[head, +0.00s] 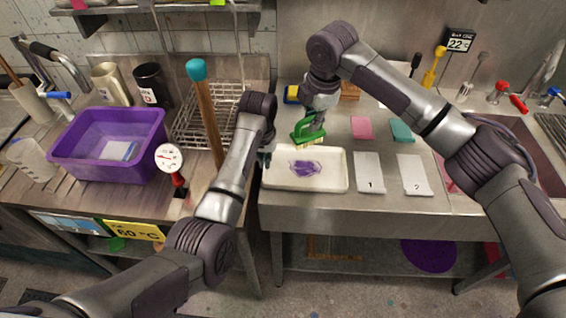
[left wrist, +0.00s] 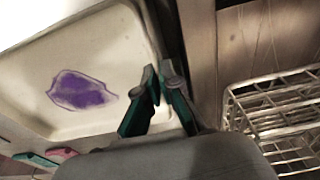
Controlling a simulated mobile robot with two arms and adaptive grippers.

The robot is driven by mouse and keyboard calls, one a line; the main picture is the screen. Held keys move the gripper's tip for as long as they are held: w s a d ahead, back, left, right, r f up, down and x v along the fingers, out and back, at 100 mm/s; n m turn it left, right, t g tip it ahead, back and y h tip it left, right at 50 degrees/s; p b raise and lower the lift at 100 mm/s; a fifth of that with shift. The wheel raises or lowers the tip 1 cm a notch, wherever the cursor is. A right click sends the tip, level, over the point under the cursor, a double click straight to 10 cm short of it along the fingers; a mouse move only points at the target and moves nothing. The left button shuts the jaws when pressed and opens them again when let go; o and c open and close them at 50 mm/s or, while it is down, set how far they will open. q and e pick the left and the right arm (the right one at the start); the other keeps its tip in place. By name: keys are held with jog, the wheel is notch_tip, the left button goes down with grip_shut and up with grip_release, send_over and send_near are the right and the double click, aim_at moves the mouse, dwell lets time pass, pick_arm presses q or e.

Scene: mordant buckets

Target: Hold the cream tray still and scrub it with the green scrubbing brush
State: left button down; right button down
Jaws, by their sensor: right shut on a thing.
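The cream tray (head: 335,183) lies flat on the steel counter with a purple stain (head: 304,168) on its floor. It also shows in the left wrist view (left wrist: 60,30), with the stain (left wrist: 84,92). My right gripper (head: 314,122) is shut on the green scrubbing brush (head: 305,132). My left gripper (head: 265,158) is at the tray's left rim. In the left wrist view its fingertips (left wrist: 158,72) are close together at the rim; whether they grip it is unclear.
Two white cards (head: 369,173) marked 1 and 2 lie right of the tray. A wire rack (head: 205,122) and a purple tub (head: 77,165) stand to the left. A teal-topped wooden stick (head: 207,110) rises beside my left arm. Pink (head: 361,127) and teal (head: 401,130) pieces lie behind the cards.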

aim_at(303, 130)
jog(key=a+f, duration=0.2)
jog(key=f, duration=0.1)
jog(key=shift+s+a, duration=0.1)
jog(key=shift+s, duration=0.05)
jog(key=shift+f, duration=3.8)
jog(key=shift+d+f, duration=0.15)
jog(key=shift+d, duration=0.25)
jog(key=shift+s+d, duration=0.1)
jog(key=shift+d, duration=1.45)
jog(key=shift+a, duration=1.75)
jog(key=shift+w+a, duration=0.2)
jog(key=shift+w, duration=0.05)
jog(key=shift+w+d+f, duration=0.15)
jog(key=shift+d, duration=2.1)
jog(key=shift+a, duration=1.95)
jog(key=r, duration=0.3)
jog(key=shift+a+r, duration=0.2)
jog(key=shift+a, duration=0.05)
jog(key=shift+r, duration=2.5)
